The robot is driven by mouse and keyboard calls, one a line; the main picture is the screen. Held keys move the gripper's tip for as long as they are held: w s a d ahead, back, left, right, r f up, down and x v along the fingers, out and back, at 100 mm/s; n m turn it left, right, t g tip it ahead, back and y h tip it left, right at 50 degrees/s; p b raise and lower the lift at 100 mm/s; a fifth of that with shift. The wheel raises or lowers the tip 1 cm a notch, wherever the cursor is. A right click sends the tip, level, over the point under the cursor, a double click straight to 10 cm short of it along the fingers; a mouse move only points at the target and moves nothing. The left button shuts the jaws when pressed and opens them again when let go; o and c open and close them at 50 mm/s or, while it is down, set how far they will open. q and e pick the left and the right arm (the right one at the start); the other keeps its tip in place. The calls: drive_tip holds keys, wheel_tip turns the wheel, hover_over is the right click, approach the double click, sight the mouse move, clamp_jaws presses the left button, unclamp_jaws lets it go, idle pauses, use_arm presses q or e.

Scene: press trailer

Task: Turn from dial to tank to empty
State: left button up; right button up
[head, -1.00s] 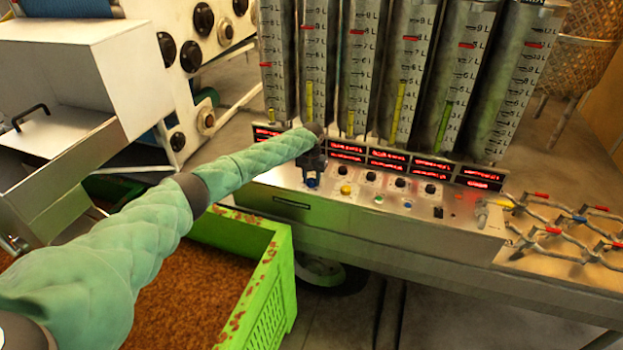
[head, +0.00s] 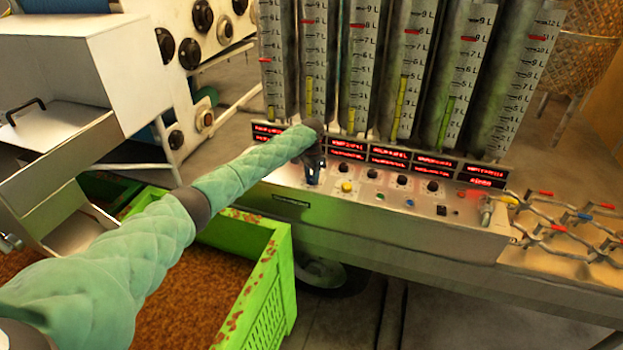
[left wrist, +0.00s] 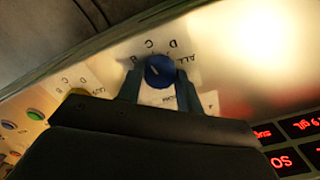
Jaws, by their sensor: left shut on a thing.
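My left gripper (head: 314,180) is at the left end of the control panel (head: 345,215). In the left wrist view its two fingers (left wrist: 163,88) stand on either side of a round blue dial (left wrist: 160,71), shut on it. Letters B, C, D and ALL are printed around the dial. A faint pale mark on it points toward the upper left; I cannot tell exactly which letter it meets. In the head view the gripper hides the dial. Several tall tanks (head: 403,60) with litre scales, red markers and yellow or green level strips stand behind the panel. My right gripper is not in view.
A yellow knob (head: 347,187) and several black knobs sit right of the gripper, below red displays (head: 390,160). A green crate (head: 272,295) of brown material stands below my left arm.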

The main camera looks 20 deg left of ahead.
use_arm(q)
drive_tip(key=shift+m, duration=0.8)
drive_tip(key=shift+r+b, duration=0.1)
drive_tip(key=shift+b, duration=0.2)
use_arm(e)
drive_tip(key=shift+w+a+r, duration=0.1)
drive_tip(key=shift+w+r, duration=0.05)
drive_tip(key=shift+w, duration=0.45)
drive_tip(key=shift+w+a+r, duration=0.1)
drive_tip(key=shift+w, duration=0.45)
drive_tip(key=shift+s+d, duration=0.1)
use_arm(q)
drive_tip(key=o, duration=1)
drive_tip(key=shift+a, duration=0.1)
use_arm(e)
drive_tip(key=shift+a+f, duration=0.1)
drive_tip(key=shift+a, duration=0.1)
